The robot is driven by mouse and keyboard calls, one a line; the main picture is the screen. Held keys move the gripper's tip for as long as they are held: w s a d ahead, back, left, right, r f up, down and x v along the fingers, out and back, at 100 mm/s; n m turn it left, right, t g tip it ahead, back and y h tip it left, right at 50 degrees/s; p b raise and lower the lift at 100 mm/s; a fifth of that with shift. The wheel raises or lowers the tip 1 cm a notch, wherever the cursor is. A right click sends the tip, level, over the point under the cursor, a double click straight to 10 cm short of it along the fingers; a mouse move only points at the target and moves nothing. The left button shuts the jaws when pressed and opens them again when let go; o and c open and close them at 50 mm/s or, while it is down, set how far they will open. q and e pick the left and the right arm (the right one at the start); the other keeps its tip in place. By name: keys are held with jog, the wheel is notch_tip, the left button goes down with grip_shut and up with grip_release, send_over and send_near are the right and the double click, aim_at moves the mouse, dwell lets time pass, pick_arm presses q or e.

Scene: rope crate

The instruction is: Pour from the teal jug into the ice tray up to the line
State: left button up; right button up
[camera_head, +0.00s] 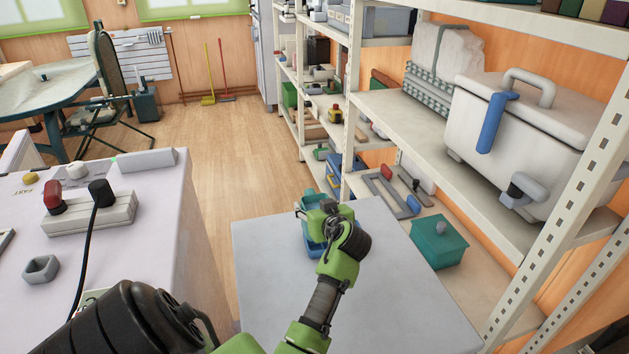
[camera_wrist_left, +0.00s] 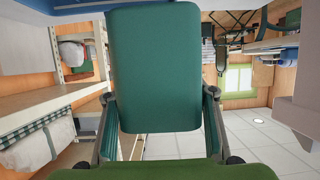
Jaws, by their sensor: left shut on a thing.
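The teal jug (camera_head: 302,205) is in my left gripper (camera_head: 328,222), above the grey table, and is mostly hidden behind the gripper and wrist in the head view. In the left wrist view the jug (camera_wrist_left: 155,68) fills the middle, with a finger on each side of it. That view looks upside down, with ceiling tiles at the bottom. A blue thing, probably the ice tray (camera_head: 316,250), shows in part just below the jug on the table. Its inside, the line and any liquid are hidden, and I cannot tell whether the jug pours. My right gripper is not in view.
The grey table top (camera_head: 270,290) is otherwise clear. A metal shelf rack stands close on the right, with a white cooler (camera_head: 530,110) and a lidded teal box (camera_head: 440,243). A white counter (camera_head: 150,250) with a power strip (camera_head: 90,214) is at the left.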

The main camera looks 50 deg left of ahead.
pick_arm(q)
notch_tip(320, 180, down, 2)
jog(key=shift+b, duration=0.6)
jog(key=shift+a+r+m+g+p, duration=0.1)
jog(key=shift+r+m+g+p, duration=0.3)
jog(key=shift+p, duration=0.6)
jog(key=shift+s+a+r+m+g+y+p, duration=0.1)
jog(key=shift+s+r+m+g+y+p, duration=0.15)
jog(key=shift+m+p, duration=0.3)
jog(key=shift+s+a+r+m+g+y+p, duration=0.15)
jog(key=shift+m+g+y+p, duration=0.1)
jog(key=shift+m+p, duration=0.3)
jog(key=shift+d+m+p, duration=0.1)
jog(key=shift+m+p, duration=0.3)
jog(key=shift+f+m+g+y+p, duration=0.25)
jog(key=shift+m+g+y+p, duration=0.2)
jog(key=shift+m+g+y, duration=0.5)
jog(key=shift+f+h, duration=0.2)
jog(key=shift+h, duration=0.05)
jog(key=shift+m, duration=0.25)
